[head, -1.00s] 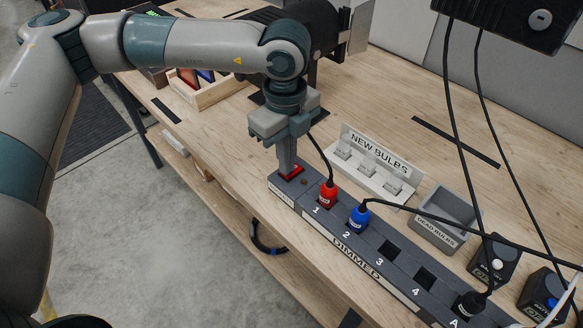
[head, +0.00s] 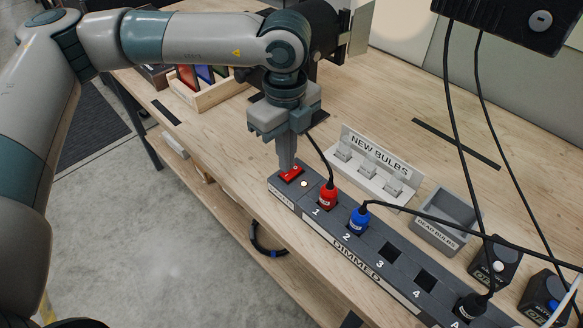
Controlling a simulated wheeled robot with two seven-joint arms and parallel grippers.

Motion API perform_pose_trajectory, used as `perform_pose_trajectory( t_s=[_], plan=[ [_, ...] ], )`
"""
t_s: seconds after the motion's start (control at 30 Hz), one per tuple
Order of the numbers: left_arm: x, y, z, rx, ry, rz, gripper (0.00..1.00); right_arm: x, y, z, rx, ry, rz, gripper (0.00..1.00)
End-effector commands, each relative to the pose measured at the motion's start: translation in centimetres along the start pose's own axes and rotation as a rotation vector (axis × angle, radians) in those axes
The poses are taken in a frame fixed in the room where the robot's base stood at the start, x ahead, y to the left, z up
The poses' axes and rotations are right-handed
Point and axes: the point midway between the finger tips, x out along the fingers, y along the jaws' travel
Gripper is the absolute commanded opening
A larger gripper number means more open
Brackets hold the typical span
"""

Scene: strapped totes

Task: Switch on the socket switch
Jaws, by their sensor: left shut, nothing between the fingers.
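The socket switch (head: 292,177) is a red rocker at the far left end of the dark grey socket strip (head: 345,243). A small round lamp (head: 304,184) beside it is lit whitish. My left gripper (head: 286,169) is shut and empty, pointing down with its fingertips just above or at the left part of the switch. I cannot tell whether they touch it. The fingertips hide part of the switch. My right gripper is not in view.
A red plug (head: 327,196) sits in socket 1 and a blue plug (head: 359,216) in socket 2. A black plug (head: 470,305) is further along. Behind stand the NEW BULBS rack (head: 372,168) and the DEAD BULBS box (head: 440,234). Black cables hang at right.

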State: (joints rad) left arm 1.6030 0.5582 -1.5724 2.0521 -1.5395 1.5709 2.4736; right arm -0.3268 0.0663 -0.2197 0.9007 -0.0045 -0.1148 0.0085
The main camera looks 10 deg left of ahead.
Motion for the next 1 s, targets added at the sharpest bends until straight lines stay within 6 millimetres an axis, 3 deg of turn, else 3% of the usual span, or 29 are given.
perform_pose_trajectory(
  t_s=[0.63, 1.0],
  plan=[
    [-4.4, 0.0, 0.0, 0.000, 0.000, -0.001, 0.00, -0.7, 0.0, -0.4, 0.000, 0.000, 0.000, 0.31],
    [-5.0, 0.0, 0.0, 0.000, 0.000, 0.001, 0.00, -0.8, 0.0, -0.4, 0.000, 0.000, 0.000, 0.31]
  ],
)
